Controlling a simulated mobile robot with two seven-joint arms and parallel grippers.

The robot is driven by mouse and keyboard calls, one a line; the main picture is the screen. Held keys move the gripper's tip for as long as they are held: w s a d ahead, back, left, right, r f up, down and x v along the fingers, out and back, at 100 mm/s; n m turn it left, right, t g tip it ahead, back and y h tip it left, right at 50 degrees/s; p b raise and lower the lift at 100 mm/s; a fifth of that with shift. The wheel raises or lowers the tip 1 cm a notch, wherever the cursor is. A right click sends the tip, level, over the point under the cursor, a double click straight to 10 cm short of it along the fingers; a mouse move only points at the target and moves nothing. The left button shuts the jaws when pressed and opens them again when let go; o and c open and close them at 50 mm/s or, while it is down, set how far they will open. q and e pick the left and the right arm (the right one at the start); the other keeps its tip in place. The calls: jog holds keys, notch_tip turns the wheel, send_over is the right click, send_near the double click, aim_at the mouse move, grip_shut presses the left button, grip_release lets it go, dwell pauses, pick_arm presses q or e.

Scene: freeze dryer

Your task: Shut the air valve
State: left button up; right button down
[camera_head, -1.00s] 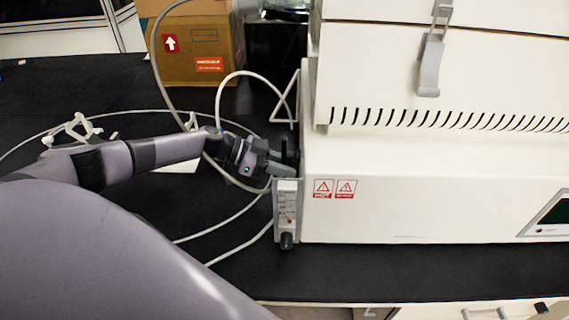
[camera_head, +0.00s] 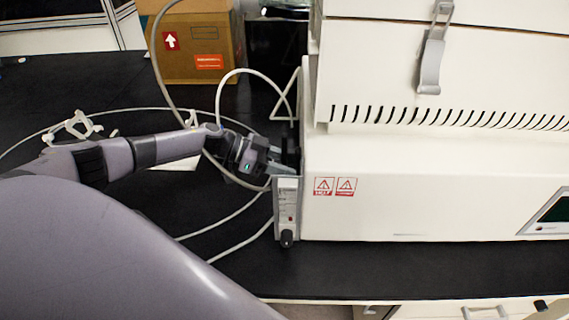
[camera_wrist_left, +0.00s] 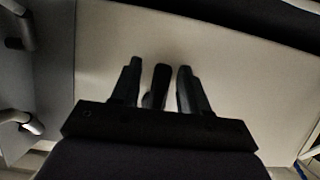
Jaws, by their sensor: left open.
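The black air valve handle (camera_wrist_left: 158,86) stands between the two fingers of my left gripper in the left wrist view, with a gap to the right finger. My left gripper (camera_head: 283,164) is open at the left side of the white freeze dryer (camera_head: 420,195), just above the flow meter (camera_head: 287,205). In the head view its fingers partly hide the dark handle. My right gripper is not in view.
The flow meter has a black knob (camera_head: 287,238) at its bottom. Pale hoses (camera_head: 225,229) loop over the black bench (camera_head: 110,255) around my left arm. A cardboard box (camera_head: 195,45) stands behind. A white clamp-like object (camera_head: 78,126) lies at left.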

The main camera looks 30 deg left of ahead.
pick_arm(q)
jog(key=v, duration=0.7)
jog(key=shift+b, duration=0.4)
jog(key=shift+s+a, duration=0.1)
